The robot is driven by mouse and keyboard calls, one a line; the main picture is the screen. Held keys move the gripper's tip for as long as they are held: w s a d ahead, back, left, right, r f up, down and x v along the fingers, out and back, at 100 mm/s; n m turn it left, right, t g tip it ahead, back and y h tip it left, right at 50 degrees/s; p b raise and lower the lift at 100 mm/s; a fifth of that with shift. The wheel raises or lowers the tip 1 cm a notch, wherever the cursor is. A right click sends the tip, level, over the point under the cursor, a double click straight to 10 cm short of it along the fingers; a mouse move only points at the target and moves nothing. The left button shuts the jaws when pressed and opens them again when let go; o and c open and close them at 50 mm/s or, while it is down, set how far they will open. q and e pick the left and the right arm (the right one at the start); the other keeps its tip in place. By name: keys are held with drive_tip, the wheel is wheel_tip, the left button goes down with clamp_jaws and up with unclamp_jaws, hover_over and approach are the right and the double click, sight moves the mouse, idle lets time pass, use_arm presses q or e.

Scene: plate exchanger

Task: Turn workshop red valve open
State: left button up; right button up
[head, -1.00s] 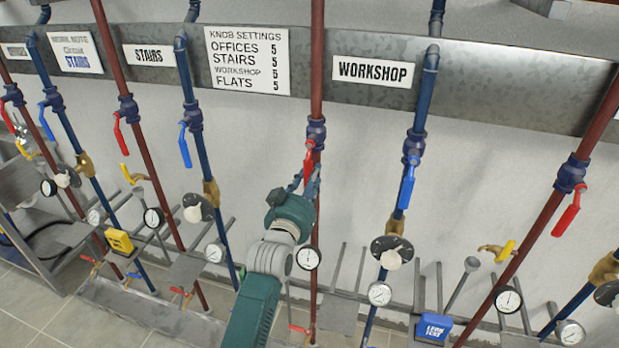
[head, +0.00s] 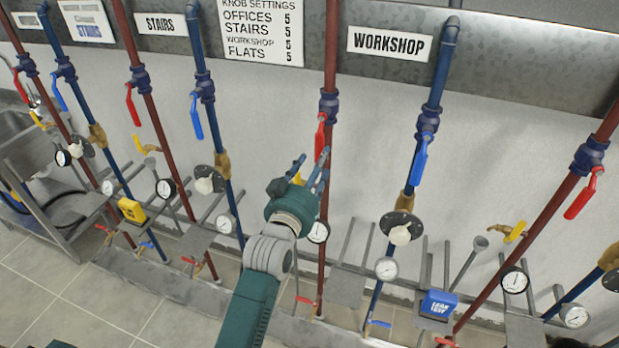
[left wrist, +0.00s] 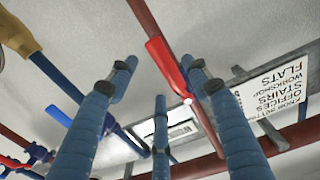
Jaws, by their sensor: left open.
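The red workshop valve handle (head: 321,137) hangs down along its red pipe, just left of the WORKSHOP sign (head: 389,43). My left gripper (head: 311,160) is at the handle's lower end in the head view, open, with its fingers pointing up. In the left wrist view, the red handle (left wrist: 168,68) shows between the spread blue fingers of the left gripper (left wrist: 160,85), and nothing is gripped. I cannot tell whether a finger touches the handle. My right gripper is not in view.
A blue-handled valve (head: 421,158) is on the blue pipe to the right. Another red handle (head: 584,195) hangs at the far right. A pressure gauge (head: 318,231) is close beside my left wrist. Bare wall lies between the pipes.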

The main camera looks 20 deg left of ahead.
use_arm(q)
drive_tip(key=s, duration=0.6)
drive_tip(key=shift+s, duration=0.2)
drive_tip(key=s+d+f+m+g+h+b, duration=0.1)
drive_tip(key=s+d+f+g, duration=0.15)
drive_tip(key=f, duration=1.55)
drive_tip(key=s+d+f+g+b, duration=0.1)
drive_tip(key=s+f+g, duration=0.3)
drive_tip(key=f, duration=1.4)
drive_tip(key=s+a+f+g+b, duration=0.15)
drive_tip(key=s+f+g, duration=0.35)
drive_tip(key=s+f, duration=1.25)
drive_tip(key=s+a+f+g, duration=0.1)
drive_tip(key=s+a+f, duration=0.1)
drive_tip(key=s+f, duration=0.3)
drive_tip(key=s+a+f+g+y, duration=0.1)
drive_tip(key=s+f, duration=0.4)
drive_tip(key=s, duration=0.8)
drive_tip(key=s+a+f+m+g+b, duration=0.1)
drive_tip(key=s+a+f+g, duration=0.2)
drive_tip(key=s, duration=0.6)
wheel_tip(320, 180, down, 3)
drive_tip(key=shift+a+f+y, duration=0.1)
drive_tip(key=shift+a+y, duration=0.2)
drive_tip(key=shift+a, duration=0.9)
drive_tip(key=shift+g, duration=0.25)
